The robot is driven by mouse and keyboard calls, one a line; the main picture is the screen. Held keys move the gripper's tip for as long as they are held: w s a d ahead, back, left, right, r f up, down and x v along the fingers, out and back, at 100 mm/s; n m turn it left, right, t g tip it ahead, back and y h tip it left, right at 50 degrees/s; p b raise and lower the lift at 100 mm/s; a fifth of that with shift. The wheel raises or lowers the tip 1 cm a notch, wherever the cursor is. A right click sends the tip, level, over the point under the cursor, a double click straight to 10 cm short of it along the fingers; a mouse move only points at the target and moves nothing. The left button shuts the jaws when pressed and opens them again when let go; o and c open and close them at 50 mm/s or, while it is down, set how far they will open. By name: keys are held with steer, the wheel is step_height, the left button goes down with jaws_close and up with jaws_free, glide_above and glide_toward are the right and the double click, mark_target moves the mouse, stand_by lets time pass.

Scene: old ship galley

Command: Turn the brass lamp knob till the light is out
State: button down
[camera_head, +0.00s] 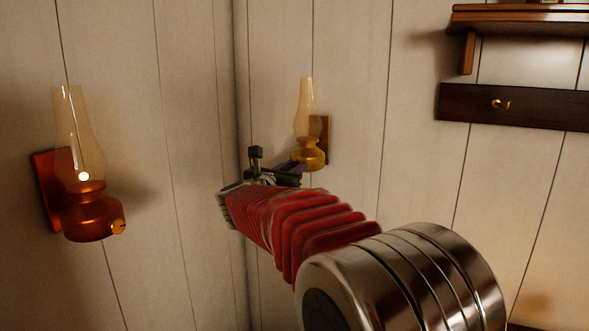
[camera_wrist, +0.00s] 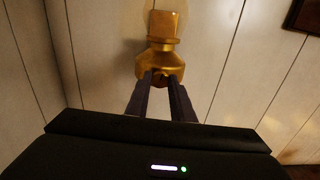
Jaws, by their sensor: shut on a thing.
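The brass lamp (camera_head: 311,152) hangs on the back wall just right of the corner, with a pale amber glass chimney. No bright flame shows in its glass in the head view. In the wrist view the brass lamp (camera_wrist: 157,60) stands straight ahead. My gripper (camera_wrist: 161,77) is shut on the lamp's knob at the front of its base; the fingers mostly hide the knob. In the head view my gripper (camera_head: 292,168) reaches the lower front of this lamp, and the knob is hidden there.
A copper-red lamp (camera_head: 90,214) on the left wall has a bright flame and a small brass knob (camera_head: 118,227). A wooden shelf (camera_head: 520,20) and a dark board with a brass hook (camera_head: 500,104) are at upper right. Bare panelled wall lies between the lamps.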

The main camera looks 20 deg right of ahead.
steer(key=shift+n, duration=1.4)
steer(key=c, duration=1.5)
jaws_free()
steer(key=shift+c, duration=0.2)
steer(key=v, duration=1.3)
steer(key=shift+s+a, duration=0.2)
steer(key=shift+a, duration=0.15)
